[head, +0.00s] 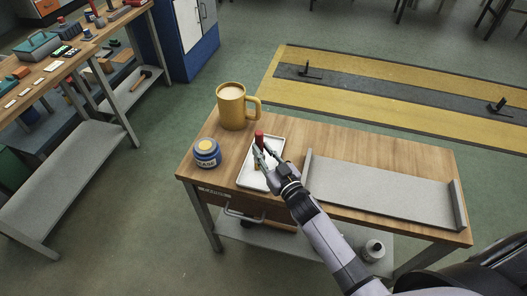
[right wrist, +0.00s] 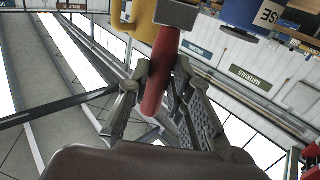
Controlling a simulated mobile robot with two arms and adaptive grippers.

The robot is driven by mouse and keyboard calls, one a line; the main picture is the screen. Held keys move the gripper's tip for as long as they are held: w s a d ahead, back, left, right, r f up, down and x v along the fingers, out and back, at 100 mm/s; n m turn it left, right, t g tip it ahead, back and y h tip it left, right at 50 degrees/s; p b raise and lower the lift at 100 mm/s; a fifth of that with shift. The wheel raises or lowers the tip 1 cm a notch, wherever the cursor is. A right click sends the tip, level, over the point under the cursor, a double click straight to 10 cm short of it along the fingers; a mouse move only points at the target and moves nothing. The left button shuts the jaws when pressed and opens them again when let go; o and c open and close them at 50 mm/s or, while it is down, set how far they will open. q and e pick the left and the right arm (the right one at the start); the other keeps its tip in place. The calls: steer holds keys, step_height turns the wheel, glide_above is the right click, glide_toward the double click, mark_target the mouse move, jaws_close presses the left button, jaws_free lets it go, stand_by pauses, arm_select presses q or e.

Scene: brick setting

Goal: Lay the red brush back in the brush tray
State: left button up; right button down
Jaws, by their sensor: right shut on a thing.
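My right gripper (head: 266,160) is over the white brush tray (head: 246,181) on the wooden bench. It is shut on the red brush (head: 259,137), whose red end sticks up past the fingers. In the right wrist view the red handle (right wrist: 160,70) runs between the two fingers (right wrist: 165,92), with a grey block-like part at its upper end. The fingers hide part of the brush in the head view, and I cannot tell whether it touches the tray. My left gripper is not in view.
A grey raised-edge panel (head: 380,190) covers the bench's right part. A cluttered workbench (head: 62,75) stands at far left.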

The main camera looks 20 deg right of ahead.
steer(key=c, duration=1.4)
jaws_free()
steer(key=shift+f, duration=0.15)
steer(key=shift+c, duration=0.2)
steer(key=shift+s, duration=0.1)
steer(key=s+d+b, duration=0.1)
steer(key=s+d, duration=0.1)
steer(key=s, duration=0.9)
steer(key=shift+s+d+r+b, duration=0.2)
steer(key=shift+s+b, duration=0.1)
